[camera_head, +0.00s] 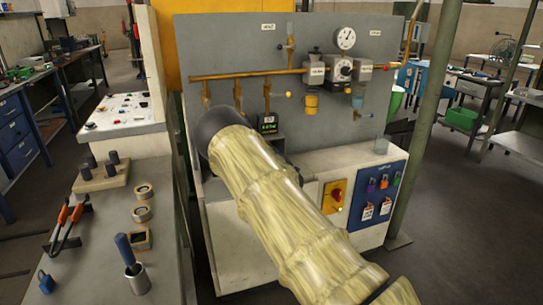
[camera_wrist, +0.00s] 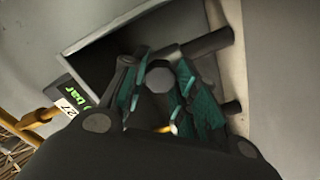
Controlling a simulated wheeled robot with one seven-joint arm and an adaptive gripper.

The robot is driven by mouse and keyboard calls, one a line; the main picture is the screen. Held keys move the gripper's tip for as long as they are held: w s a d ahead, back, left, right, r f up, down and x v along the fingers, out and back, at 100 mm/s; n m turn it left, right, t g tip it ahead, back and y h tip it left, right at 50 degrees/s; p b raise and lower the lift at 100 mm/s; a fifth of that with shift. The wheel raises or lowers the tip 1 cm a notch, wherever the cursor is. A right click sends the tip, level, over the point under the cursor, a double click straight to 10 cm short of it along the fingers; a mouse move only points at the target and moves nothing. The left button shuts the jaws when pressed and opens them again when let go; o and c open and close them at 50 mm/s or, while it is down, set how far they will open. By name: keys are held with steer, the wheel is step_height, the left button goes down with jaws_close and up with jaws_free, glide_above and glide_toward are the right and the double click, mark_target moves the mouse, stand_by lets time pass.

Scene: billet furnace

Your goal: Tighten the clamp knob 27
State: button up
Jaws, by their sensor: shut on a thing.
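In the wrist view my gripper (camera_wrist: 160,84) has its teal-padded fingers on either side of a grey, round-ended knob (camera_wrist: 159,76), which I take to be the clamp knob. The fingers are closed on it, and they hide most of its sides. A small tag reading 27 (camera_wrist: 67,107) is to the left, beside a dark unit with a green "bar" display (camera_wrist: 84,110). In the head view that display unit (camera_head: 268,123) shows on the grey panel. My arm hides the knob and my gripper there.
Dark rods (camera_wrist: 208,43) stick out beside the fingers in the wrist view. The grey panel (camera_head: 225,55) carries orange pipes (camera_head: 245,75) and a round gauge (camera_head: 346,38). A bench (camera_head: 85,235) with tools is at the left.

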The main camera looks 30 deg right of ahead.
steer(key=o, duration=1)
steer(key=shift+s, duration=0.15)
steer(key=v, duration=1.1)
steer(key=shift+s+a+f, duration=0.1)
steer(key=shift+s, duration=0.25)
